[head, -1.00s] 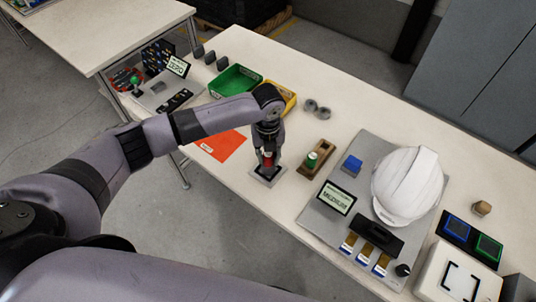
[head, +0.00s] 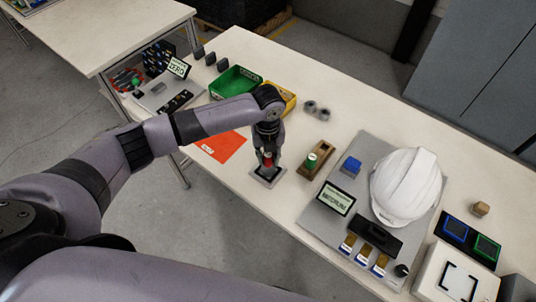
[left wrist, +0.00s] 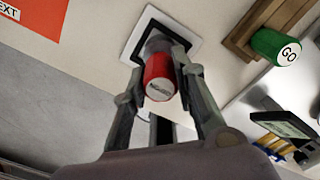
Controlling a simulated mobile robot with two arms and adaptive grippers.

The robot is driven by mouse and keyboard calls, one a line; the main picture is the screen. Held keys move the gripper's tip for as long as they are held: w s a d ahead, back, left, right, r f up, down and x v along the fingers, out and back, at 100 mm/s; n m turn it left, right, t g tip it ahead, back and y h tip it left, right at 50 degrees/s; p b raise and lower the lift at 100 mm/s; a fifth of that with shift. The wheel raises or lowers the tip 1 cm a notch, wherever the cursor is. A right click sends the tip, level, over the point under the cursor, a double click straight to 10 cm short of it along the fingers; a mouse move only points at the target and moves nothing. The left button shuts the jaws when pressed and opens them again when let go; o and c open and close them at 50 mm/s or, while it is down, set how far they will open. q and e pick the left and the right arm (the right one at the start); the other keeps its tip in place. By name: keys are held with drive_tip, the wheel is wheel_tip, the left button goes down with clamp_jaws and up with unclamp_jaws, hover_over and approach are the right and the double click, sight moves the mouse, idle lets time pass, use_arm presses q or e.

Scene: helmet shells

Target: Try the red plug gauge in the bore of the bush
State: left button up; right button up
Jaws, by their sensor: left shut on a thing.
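My left gripper (head: 268,163) is shut on the red plug gauge (head: 267,158). The gauge also shows in the left wrist view (left wrist: 160,78), with its red end between the fingers (left wrist: 162,92). It is held over a small square pad with a dark frame (left wrist: 132,54). A grey cylindrical part (left wrist: 157,44) lies below the red end, over the pad. I cannot tell whether it is the bush, the gauge's metal end, or both, nor whether the gauge is in a bore. My right gripper is not in view.
A wooden holder (head: 323,152) with a green gauge (head: 311,160) marked GO stands just right. Two grey round parts (head: 311,106) lie behind. A grey board with a white helmet (head: 407,185) is further right. An orange sheet (head: 222,147) and green bin (head: 235,82) are left.

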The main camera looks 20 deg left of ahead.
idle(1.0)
use_arm(q)
drive_tip(key=shift+f, duration=0.25)
idle(1.2)
drive_tip(key=shift+r+p, duration=3.05)
drive_tip(key=shift+p, duration=0.05)
